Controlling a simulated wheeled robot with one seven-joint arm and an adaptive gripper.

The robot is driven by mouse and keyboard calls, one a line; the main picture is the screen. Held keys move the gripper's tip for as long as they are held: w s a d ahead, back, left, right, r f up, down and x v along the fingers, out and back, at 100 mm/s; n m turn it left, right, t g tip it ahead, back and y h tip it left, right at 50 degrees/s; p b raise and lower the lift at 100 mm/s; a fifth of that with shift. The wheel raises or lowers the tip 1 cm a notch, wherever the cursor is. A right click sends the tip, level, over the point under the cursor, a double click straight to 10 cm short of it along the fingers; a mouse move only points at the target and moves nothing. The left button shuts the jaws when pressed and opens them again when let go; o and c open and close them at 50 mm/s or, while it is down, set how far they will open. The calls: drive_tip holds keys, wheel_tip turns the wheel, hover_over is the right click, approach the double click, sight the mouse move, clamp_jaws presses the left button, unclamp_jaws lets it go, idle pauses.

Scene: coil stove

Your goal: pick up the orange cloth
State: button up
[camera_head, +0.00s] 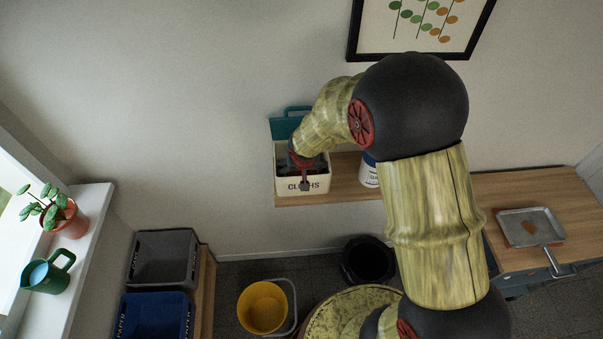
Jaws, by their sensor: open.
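A cream box marked "CLOTHS" (288,184) stands on a wooden shelf against the wall, with its teal lid raised (284,128) behind it. My gripper (304,180) is over the right part of this box, pointing down at its front edge. It is open, but small in view, and its fingertips are hard to make out. I cannot make out an orange cloth; the dark inside of the box is partly hidden by my gripper and arm.
A white container (369,174) stands right of the box, partly behind my arm. A metal pan (515,222) lies on the right counter. A yellow bucket (263,308) and a black bin (368,262) stand on the floor. A framed picture (375,45) hangs above.

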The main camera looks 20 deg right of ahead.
drive_tip(key=c, duration=0.4)
drive_tip(key=c, duration=0.5)
drive_tip(key=shift+r, duration=0.1)
wheel_tip(320, 180, up, 10)
drive_tip(key=shift+f+p, duration=0.1)
drive_tip(key=shift+p, duration=0.5)
drive_tip(key=o, duration=0.5)
drive_tip(key=c, duration=0.4)
